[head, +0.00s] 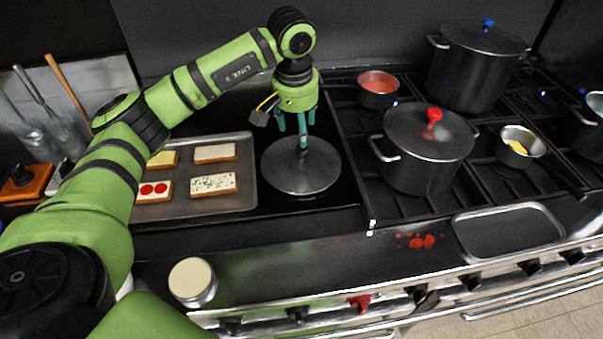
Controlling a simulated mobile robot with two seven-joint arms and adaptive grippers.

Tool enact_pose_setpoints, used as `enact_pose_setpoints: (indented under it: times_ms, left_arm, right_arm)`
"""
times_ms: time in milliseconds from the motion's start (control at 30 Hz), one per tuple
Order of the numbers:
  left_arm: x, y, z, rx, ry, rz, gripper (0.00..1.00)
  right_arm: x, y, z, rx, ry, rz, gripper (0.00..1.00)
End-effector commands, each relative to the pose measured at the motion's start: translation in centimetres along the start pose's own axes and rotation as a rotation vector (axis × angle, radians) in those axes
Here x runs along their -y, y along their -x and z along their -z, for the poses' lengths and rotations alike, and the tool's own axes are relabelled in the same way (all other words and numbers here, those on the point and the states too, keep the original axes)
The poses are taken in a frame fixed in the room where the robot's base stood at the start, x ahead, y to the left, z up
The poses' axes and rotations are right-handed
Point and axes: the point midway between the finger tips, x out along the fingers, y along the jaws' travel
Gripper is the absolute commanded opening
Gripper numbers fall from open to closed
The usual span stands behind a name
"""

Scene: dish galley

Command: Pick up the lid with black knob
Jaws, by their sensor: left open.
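A round grey metal lid (300,180) lies flat on the dark surface between the tray and the burners. My right gripper is not in view.
A tray (242,143) with several bread slices lies left of the lid. Right of it, a pot with a red-knobbed lid (420,130), a small red-filled pot (377,92) and a tall blue-knobbed pot (477,70) stand on the burners. A round container (192,282) stands in front.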

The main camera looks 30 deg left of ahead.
Motion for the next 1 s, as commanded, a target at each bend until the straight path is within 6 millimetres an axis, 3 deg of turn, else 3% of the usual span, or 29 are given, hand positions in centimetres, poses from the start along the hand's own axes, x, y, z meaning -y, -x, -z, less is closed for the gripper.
enact_pose_setpoints:
  times_ms: [33, 133, 400, 633, 967, 1000]
  left_arm:
    - [0.0, -1.3, -0.2, 0.000, 0.001, 0.001, 0.60]
    - [0.0, -1.9, -0.2, 0.001, 0.001, 0.000, 0.60]
    - [-0.2, -4.2, -0.2, 0.006, 0.000, 0.001, 0.60]
    - [-0.3, -7.7, 0.0, 0.005, 0.002, 0.000, 0.60]
    - [-0.3, -8.6, 0.0, 0.000, 0.001, 0.000, 0.60]
    - [-0.3, -8.6, 0.0, 0.000, 0.001, 0.000, 0.44]
  right_arm:
    - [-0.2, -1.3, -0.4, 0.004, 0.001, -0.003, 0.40]
    - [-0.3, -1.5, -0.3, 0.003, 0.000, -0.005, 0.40]
    - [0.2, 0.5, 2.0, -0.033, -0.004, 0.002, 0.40]
    - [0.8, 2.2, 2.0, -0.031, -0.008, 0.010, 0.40]
    - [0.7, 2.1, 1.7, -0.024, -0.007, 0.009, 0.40]
    - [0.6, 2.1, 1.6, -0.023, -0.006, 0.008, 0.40]
